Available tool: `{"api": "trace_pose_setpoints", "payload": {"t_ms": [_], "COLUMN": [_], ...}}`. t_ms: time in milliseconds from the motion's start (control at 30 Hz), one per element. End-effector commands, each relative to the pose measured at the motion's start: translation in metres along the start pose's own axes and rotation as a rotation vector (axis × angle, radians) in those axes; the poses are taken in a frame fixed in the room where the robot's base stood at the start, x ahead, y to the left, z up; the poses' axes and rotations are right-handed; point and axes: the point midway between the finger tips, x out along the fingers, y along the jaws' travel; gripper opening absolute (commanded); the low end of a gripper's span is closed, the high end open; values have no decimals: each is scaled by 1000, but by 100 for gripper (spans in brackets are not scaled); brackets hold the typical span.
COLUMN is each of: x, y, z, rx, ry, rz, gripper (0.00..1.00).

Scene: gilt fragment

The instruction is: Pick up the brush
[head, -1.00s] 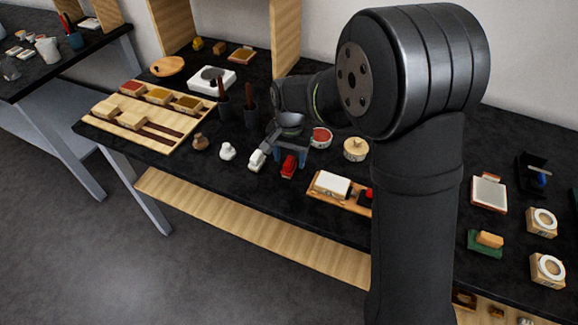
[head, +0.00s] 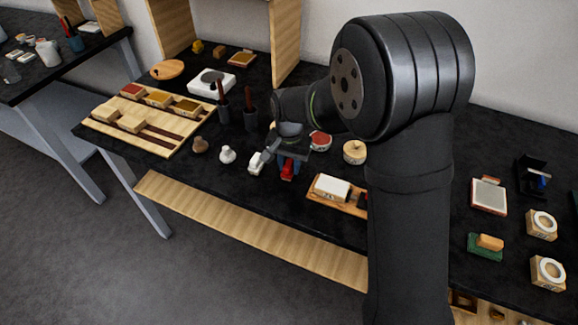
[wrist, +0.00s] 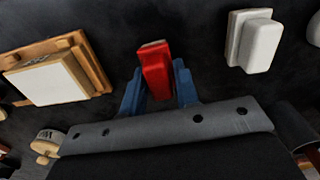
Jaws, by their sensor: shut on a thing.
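The red brush (wrist: 157,72) is a small red block with a pale far end, and I cannot make out bristles. It also shows in the head view (head: 287,172), near the front edge of the black table. My gripper (wrist: 159,88) has its blue fingers on both sides of the brush and is shut on it. In the head view my gripper (head: 290,163) reaches down over the brush from behind and hides part of it. I cannot tell whether the brush still touches the table.
A white block (head: 256,162) stands just left of the brush. A wooden tray with a white slab (head: 332,187) lies to the right. A red round dish (head: 320,141) and a round wooden box (head: 354,152) stand behind. Dark cups (head: 250,117) stand behind left.

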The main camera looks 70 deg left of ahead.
Motion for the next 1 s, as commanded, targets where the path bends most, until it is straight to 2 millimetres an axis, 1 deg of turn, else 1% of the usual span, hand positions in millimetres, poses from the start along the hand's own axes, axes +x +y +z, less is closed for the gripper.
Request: {"api": "trace_pose_setpoints", "payload": {"t_ms": [167, 267, 300, 333, 500, 700, 833, 1000], "x": [-15, -31, -40, -45, -66, -91, -102, -108], "y": [0, -1, -1, 3, 45, 86, 104, 115], "z": [-1, -1, -1, -1, -4, -8, -9, -10], "rx": [0, 0, 0, 2, 6, 4, 3, 1], "ry": [3, 5, 5, 4, 3, 3, 2, 1], "rz": [-3, -4, -4, -3, -2, -2, -1, -1], "gripper": [6, 6, 6, 6, 6, 6, 6, 6]}}
